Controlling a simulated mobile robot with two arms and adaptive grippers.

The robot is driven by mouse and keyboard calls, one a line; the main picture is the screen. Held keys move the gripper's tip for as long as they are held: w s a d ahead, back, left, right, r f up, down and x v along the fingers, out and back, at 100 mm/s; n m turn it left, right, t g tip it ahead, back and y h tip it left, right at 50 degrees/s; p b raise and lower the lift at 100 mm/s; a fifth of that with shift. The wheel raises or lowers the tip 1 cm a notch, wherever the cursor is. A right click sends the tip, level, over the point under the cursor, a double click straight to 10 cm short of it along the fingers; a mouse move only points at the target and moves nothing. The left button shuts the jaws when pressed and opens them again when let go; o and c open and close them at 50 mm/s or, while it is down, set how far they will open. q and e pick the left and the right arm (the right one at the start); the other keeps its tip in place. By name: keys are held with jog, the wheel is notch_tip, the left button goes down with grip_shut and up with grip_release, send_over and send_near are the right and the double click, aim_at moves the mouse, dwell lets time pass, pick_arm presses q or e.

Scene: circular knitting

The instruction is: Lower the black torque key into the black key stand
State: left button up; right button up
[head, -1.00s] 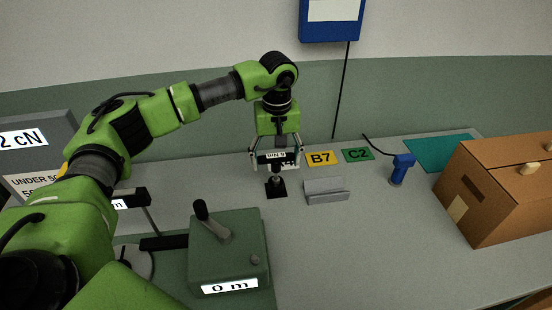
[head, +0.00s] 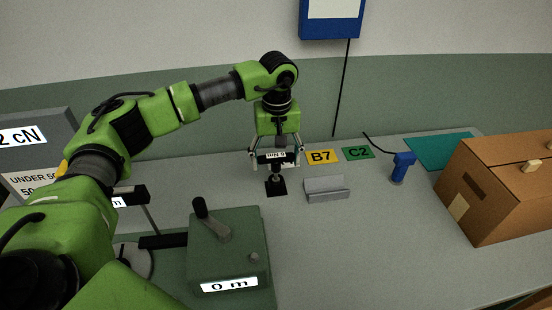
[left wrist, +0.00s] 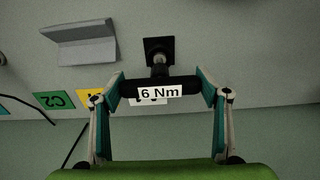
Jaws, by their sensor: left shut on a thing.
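The black torque key has a crosswise handle (left wrist: 181,84) with a white "6 Nm" label, clear in the left wrist view. My left gripper (head: 276,157) is shut on the handle, with one finger at each end; it also shows in the left wrist view (left wrist: 160,90). The key's shaft points down toward the black key stand (head: 276,189), a small dark square base on the table. The stand also shows in the left wrist view (left wrist: 160,43), right beyond the shaft. I cannot tell whether the shaft tip is inside it. My right gripper is not in view.
A grey angled holder (head: 326,190) stands just right of the stand. The yellow B7 card (head: 321,157) and green C2 card (head: 357,153) lie behind it. A blue tool (head: 402,168) and a cardboard box (head: 503,190) are farther right. A green crank box (head: 229,250) is in front.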

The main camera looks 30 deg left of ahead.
pick_arm(q)
jog(key=shift+f+b, duration=0.85)
jog(key=shift+f, duration=0.05)
dwell(0.8)
jog(key=o, duration=1.8)
jog(key=shift+o, duration=0.2)
jog(key=r, duration=1.2)
jog(key=shift+s+d, duration=0.2)
